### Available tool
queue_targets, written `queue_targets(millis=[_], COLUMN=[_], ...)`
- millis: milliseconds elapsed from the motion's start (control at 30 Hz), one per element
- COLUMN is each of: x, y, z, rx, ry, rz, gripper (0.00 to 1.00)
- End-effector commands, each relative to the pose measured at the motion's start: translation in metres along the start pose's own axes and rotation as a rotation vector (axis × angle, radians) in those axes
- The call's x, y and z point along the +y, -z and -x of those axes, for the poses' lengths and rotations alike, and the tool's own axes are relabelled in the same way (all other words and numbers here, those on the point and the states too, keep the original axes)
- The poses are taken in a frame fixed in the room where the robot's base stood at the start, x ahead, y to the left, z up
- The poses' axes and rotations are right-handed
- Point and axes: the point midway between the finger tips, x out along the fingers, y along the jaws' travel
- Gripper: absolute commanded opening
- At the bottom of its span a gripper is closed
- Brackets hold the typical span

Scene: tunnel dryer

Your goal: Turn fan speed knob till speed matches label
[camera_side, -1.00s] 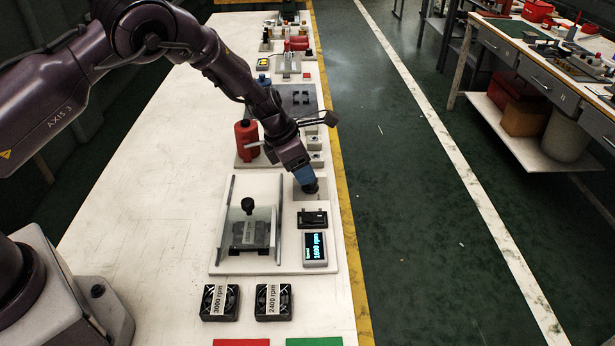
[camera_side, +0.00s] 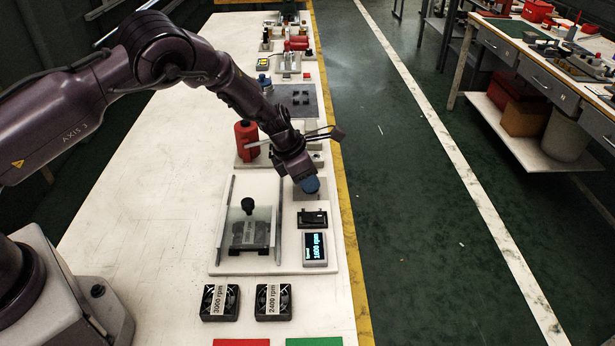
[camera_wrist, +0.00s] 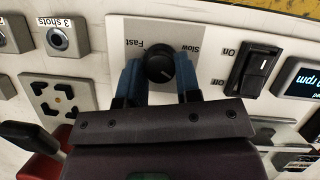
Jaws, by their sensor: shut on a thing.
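The black fan speed knob (camera_wrist: 160,67) sits on a grey plate (camera_wrist: 119,26) with "Fast" to its left and "Slow" to its right, both upside down in the wrist view. My gripper (camera_wrist: 160,76) is shut on the knob, a blue finger on each side. In the side view my gripper (camera_side: 311,186) hides the knob. The speed display (camera_side: 315,249) appears to read 1800 rpm; in the wrist view the display (camera_wrist: 304,80) is cut off. A dark fan (camera_side: 249,233) sits in the fixture under a clear cover; its label is too small to read.
A black on/off switch (camera_side: 312,218) lies between knob and display. Two loose fans, labelled 3000 rpm (camera_side: 220,301) and 2400 rpm (camera_side: 273,301), lie in front, near red (camera_side: 241,342) and green (camera_side: 314,341) patches. A red bottle (camera_side: 246,141) stands behind the fixture.

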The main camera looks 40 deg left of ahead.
Motion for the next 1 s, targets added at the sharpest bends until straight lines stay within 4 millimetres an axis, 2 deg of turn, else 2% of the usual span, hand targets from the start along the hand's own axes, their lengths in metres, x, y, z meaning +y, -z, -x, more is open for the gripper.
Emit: queue_targets(millis=[267, 1000], x=[0.0012, 0.0046], y=[0.0002, -0.0005], z=[0.0006, 0.0004], rx=[0.002, 0.013], ry=[0.033, 0.226], rz=[-0.073, -0.539], gripper=[0.07, 0.07])
